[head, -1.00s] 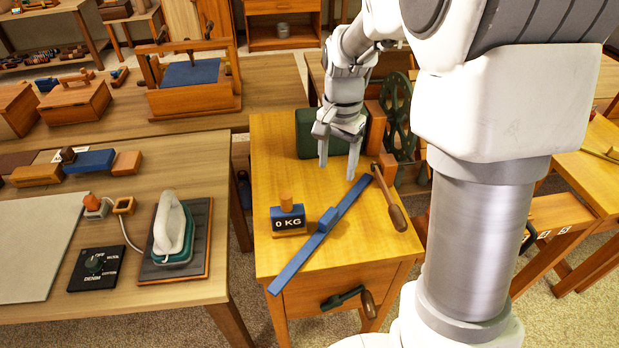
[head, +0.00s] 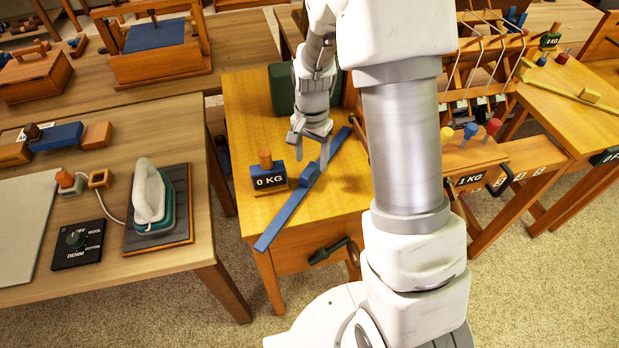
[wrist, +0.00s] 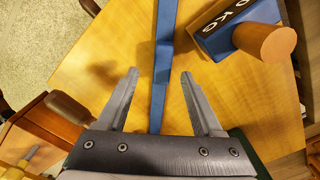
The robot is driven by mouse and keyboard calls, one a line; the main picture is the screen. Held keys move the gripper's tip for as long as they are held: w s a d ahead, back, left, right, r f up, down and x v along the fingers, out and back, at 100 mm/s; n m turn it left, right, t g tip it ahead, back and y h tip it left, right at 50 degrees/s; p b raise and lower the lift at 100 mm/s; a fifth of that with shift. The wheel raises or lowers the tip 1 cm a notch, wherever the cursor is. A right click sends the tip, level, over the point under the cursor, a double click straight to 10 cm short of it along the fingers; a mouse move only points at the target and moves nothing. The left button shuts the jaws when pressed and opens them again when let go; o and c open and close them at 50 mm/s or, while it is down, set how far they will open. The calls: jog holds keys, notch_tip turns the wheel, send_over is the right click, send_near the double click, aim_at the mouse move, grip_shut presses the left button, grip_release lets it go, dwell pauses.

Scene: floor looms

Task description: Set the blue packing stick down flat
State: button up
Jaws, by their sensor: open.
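The blue packing stick (head: 284,216) is a long narrow bar with a small raised block near its middle. It appears to lie flat and slanting across the yellow wooden table, its near end at the front edge. My gripper (head: 311,159) points down over the stick's block, with its fingers apart. In the wrist view, the stick (wrist: 165,60) runs lengthwise between the two open fingers of my gripper (wrist: 160,73), with a gap on each side. Nothing is held.
A blue and orange 0 KG weight (head: 268,179) stands close left of the stick; it is also in the wrist view (wrist: 228,32). A dark green block (head: 283,88) is at the table's back. An iron (head: 152,200) stands on the left table. A wooden handle (wrist: 70,107) shows in the wrist view.

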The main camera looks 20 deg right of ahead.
aim_at(309, 170)
jog(key=f, duration=0.4)
jog(key=shift+a+f, duration=0.25)
jog(key=shift+f, duration=0.15)
grip_shut()
